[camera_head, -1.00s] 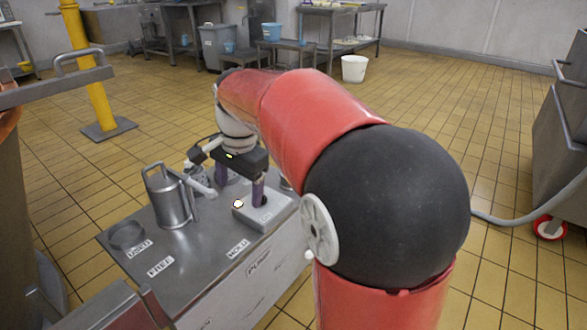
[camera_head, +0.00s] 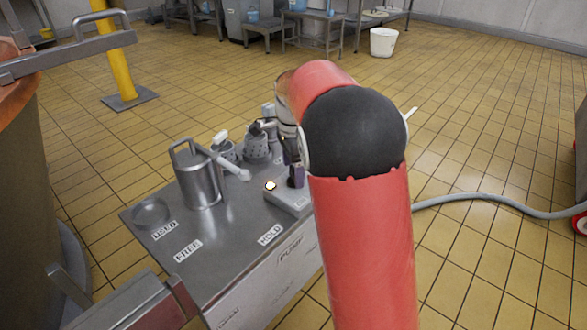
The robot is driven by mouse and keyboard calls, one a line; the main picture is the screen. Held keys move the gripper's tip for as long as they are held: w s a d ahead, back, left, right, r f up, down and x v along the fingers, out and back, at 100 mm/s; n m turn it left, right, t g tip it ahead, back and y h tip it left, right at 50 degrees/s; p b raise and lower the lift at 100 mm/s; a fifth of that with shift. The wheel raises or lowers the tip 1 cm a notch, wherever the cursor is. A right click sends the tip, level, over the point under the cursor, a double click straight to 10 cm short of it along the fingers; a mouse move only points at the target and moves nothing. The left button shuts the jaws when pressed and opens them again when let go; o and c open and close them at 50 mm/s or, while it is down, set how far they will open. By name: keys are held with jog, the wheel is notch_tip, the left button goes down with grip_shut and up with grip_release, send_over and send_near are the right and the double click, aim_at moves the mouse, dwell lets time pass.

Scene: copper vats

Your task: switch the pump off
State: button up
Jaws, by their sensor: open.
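The pump's control box (camera_head: 284,199) is a low grey block at the right edge of the steel counter, above a front panel marked PUMP. A small lamp (camera_head: 270,186) on the box glows pale with an orange rim. My gripper (camera_head: 295,176) points down over the back right of the box, seen nearly edge-on. One purple finger shows by the box; the other is mostly hidden. The jaws are open. The gripper and arm cover part of the box, so I cannot make out the switch's position or whether a finger touches it.
A steel jug (camera_head: 198,182) stands on the counter (camera_head: 215,240) left of the box. Perforated cups (camera_head: 256,146) stand behind it. The counter front, labelled USED, FREE and HOLD, is clear. A grey hose (camera_head: 480,198) lies on the floor at right. A copper vat (camera_head: 20,130) stands at left.

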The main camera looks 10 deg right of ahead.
jog(key=shift+f, duration=0.2)
jog(key=shift+c, duration=0.4)
jog(key=c, duration=0.9)
jog(key=shift+r+n, duration=0.1)
jog(key=shift+n, duration=0.2)
jog(key=n+p, duration=0.2)
jog(key=n, duration=0.2)
jog(key=shift+n, duration=0.3)
jog(key=n+p, duration=0.2)
jog(key=n, duration=0.4)
jog(key=shift+s+d+n, duration=0.1)
jog(key=shift+n, duration=0.3)
